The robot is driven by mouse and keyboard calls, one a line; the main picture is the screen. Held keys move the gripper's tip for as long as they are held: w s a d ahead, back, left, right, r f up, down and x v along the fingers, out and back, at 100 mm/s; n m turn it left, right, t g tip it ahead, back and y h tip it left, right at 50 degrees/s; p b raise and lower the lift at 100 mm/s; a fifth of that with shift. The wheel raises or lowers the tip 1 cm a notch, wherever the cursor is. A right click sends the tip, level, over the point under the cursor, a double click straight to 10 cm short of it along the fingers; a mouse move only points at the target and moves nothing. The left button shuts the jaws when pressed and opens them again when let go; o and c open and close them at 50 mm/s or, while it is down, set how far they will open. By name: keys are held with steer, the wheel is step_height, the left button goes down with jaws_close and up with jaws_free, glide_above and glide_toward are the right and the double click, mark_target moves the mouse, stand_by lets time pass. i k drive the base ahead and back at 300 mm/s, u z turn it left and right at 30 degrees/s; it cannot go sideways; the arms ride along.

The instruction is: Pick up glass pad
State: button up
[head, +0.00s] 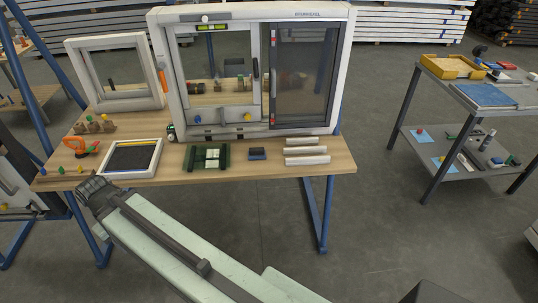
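No item is plainly recognisable as the glass pad at this size. Candidates on the wooden table (225,175) are a dark pad in a white-rimmed tray (130,158) at the left, a small dark blue block (257,154) right of centre, and a dark green holder with pale pieces (206,157) between them. My gripper (93,187) is dark and sits at the table's front left edge, in front of the white-rimmed tray and apart from the blue block. Its fingers are too small and dark to tell open from shut, and I see nothing clearly held.
A large white window frame (340,75) stands on the table, with a smaller frame (72,70) behind left. An orange clamp-like tool (83,147) lies left of the tray. White strips (306,150) lie at the right. A grey shelved cart (430,130) stands right, across clear floor.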

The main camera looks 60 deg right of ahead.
mark_target(257, 152)
steer(key=z, duration=0.15)
steer(key=i, duration=1)
steer(key=u, duration=0.1)
